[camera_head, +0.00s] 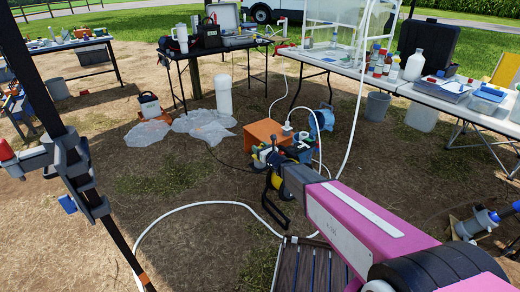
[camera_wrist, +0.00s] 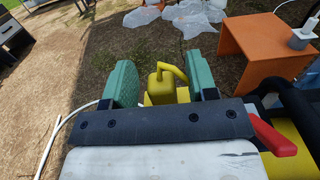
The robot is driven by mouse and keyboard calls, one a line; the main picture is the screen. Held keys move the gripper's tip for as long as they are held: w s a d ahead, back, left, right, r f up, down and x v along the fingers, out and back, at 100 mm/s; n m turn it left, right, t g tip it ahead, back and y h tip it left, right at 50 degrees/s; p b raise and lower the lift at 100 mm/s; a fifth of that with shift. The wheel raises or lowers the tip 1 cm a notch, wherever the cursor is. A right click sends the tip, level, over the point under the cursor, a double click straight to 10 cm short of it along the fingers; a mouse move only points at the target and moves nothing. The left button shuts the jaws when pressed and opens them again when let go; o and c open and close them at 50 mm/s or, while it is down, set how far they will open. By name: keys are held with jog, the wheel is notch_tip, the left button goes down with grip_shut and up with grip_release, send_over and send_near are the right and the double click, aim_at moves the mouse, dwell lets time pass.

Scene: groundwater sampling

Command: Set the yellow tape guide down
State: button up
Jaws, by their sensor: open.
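The yellow tape guide (camera_wrist: 163,86), a blocky piece with a bent arm at its top, shows in the wrist view between the two teal fingers of my gripper (camera_wrist: 165,78). The fingers are open, with a visible gap on each side of the guide. The guide's lower part is hidden behind the dark bar of my gripper, so I cannot tell what it rests on. In the head view my gripper (camera_head: 268,156) is at the end of my pink arm, over a yellow and black reel (camera_head: 275,181); the guide is too small to make out there.
An orange box (camera_head: 266,133) stands just behind my gripper, with a blue device (camera_head: 322,118) to its right. A white hose (camera_head: 205,204) curves over the ground at left. Tables with bottles and tools stand at the back. Bare ground lies to the left.

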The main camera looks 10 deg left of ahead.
jog(key=s+d+n+g+h, duration=0.2)
jog(key=s+d+n+g, duration=0.2)
jog(key=s+d+n, duration=0.6)
jog(key=s+d+n+g+h, duration=0.1)
jog(key=s+d+n+g, duration=0.4)
jog(key=s+d+n, duration=0.45)
jog(key=s+d+n+g+h, duration=0.1)
jog(key=d+n+h, duration=0.1)
jog(key=d, duration=0.6)
jog(key=s+d+n+h, duration=0.2)
jog(key=d+h, duration=0.3)
jog(key=d, duration=0.3)
jog(key=s+d+n+g+h, duration=0.1)
jog(key=s+d+n+h, duration=0.1)
jog(key=d, duration=0.7)
jog(key=shift+s+r+g+h, duration=0.15)
jog(key=shift+r+g+h, duration=0.25)
jog(key=shift+h, duration=0.5)
